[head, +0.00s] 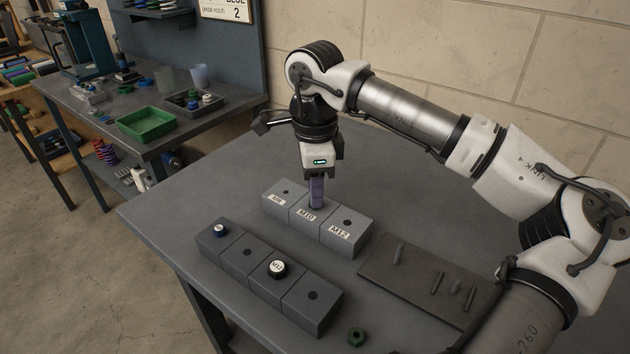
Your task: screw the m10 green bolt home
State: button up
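My gripper (317,174) points down over the middle block marked M10 (306,214) of a row of three grey blocks. A narrow purple-grey piece (317,190) reaches from the gripper down to the top of that block. I cannot tell whether this is my fingers or something they hold, nor whether they are shut. The M10 hole is hidden behind it. No green shows at the M10 block.
A dark mat (425,280) with several grey pins lies to the right. The table's left side is clear.

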jog(key=n, duration=0.7)
jog(key=shift+n, duration=0.3)
jog(key=n, duration=0.4)
jog(key=shift+n, duration=0.4)
jog(key=n, duration=0.3)
jog(key=shift+f+b, duration=0.8)
jog(key=shift+f, duration=0.2)
grip_shut()
